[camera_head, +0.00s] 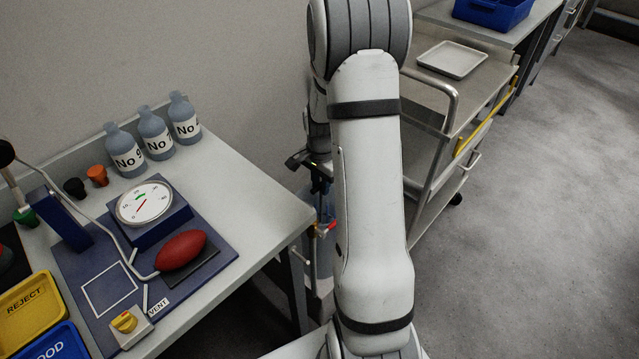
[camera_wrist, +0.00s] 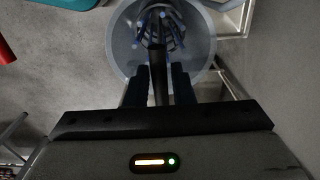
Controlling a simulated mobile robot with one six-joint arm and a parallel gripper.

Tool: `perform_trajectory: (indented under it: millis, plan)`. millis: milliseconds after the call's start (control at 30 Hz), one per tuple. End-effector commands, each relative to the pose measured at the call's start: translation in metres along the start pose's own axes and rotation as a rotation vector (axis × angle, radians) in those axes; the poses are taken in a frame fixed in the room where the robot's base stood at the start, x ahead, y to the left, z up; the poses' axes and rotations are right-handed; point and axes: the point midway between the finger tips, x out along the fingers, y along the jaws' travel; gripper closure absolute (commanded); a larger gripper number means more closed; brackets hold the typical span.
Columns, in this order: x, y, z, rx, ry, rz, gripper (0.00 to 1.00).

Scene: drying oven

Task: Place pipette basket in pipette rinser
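My gripper (camera_wrist: 159,80) has its two dark fingers on either side of the dark upright handle of the pipette basket (camera_wrist: 157,22), and appears shut on it. The basket, with blue-tipped rods, lies within the outline of the round grey pipette rinser (camera_wrist: 126,48) as seen from above; its depth relative to the rim is unclear. In the head view, my gripper (camera_head: 312,164) is beside the table's right edge, partly behind my arm. The rinser (camera_head: 322,262) stands low below it, mostly hidden by my arm.
The table (camera_head: 238,180) at left holds labelled bottles (camera_head: 157,134), a dial gauge (camera_head: 146,204), a red bulb (camera_head: 181,250) and yellow and blue trays. A metal cart (camera_head: 478,88) with a white tray (camera_head: 452,59) stands right of my arm. Floor (camera_head: 540,220) at right is clear.

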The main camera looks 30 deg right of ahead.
Motion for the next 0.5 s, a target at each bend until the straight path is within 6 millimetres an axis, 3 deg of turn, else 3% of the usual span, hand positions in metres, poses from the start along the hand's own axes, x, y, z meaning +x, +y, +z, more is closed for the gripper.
perform_trajectory:
  millis: [133, 500]
  plan:
    - [0.0, 0.0, 0.0, 0.0, 0.0, 0.0, 0.66]
    - [-0.01, 0.0, 0.0, -0.001, 0.0, 0.0, 0.65]
